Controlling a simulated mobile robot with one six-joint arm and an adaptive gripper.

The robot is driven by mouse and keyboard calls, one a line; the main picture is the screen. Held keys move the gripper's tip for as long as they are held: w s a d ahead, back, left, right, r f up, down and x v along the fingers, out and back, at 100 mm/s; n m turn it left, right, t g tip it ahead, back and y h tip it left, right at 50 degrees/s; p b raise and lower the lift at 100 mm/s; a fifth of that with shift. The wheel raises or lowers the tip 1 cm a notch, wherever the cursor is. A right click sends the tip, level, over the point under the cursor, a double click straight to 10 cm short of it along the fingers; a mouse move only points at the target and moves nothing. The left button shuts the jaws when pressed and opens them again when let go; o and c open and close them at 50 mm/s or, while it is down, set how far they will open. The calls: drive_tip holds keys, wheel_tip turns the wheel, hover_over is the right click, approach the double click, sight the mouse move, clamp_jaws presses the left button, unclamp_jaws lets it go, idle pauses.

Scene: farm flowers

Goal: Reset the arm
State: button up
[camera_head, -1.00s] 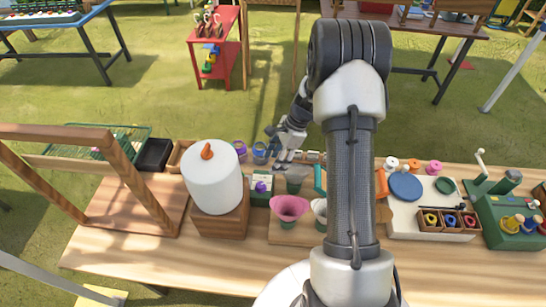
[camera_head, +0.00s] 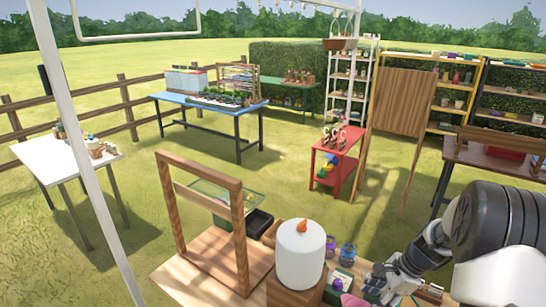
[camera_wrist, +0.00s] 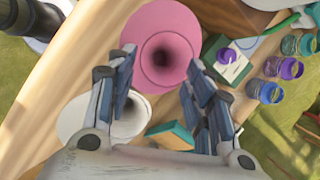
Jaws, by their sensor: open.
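My gripper (camera_wrist: 160,95) is open and empty in the wrist view, its two fingers apart above the wooden workbench. A pink funnel-shaped pot (camera_wrist: 172,25) lies beyond the fingertips, and a white round pot (camera_wrist: 100,118) is partly hidden behind the left finger. In the head view my gripper (camera_head: 380,287) is at the lower right, low over the bench, with my arm coming in from the right edge. Its fingertips are small there. Only a sliver of the pink pot (camera_head: 352,301) shows at the bottom edge.
A white cylinder with an orange knob (camera_head: 300,258) stands left of my gripper on the bench (camera_head: 185,277). A wooden frame (camera_head: 240,235) stands farther left. Purple and blue jars (camera_head: 347,253) stand close behind the gripper. Grass with a red stand (camera_head: 325,160) lies beyond.

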drive_tip(key=s+a+r+n+h+b, duration=0.1)
drive_tip(key=s+a+r+n+b, duration=0.2)
drive_tip(key=r, duration=0.4)
drive_tip(key=s+a+r+n+h, duration=0.1)
drive_tip(key=s+a+r+n, duration=0.2)
drive_tip(key=a+r+n, duration=0.3)
drive_tip(key=s+a+r+n+t+h+b, duration=0.1)
drive_tip(key=s+a+n+b, duration=0.1)
drive_tip(key=s+n, duration=0.3)
drive_tip(key=s+a+r+n+t+h+b, duration=0.1)
drive_tip(key=s+n, duration=0.4)
drive_tip(key=s, duration=0.8)
drive_tip(key=shift+a+r+t+b, duration=0.55)
drive_tip(key=shift+a+r+t, duration=0.2)
drive_tip(key=shift+a, duration=0.25)
drive_tip(key=shift+o, duration=0.4)
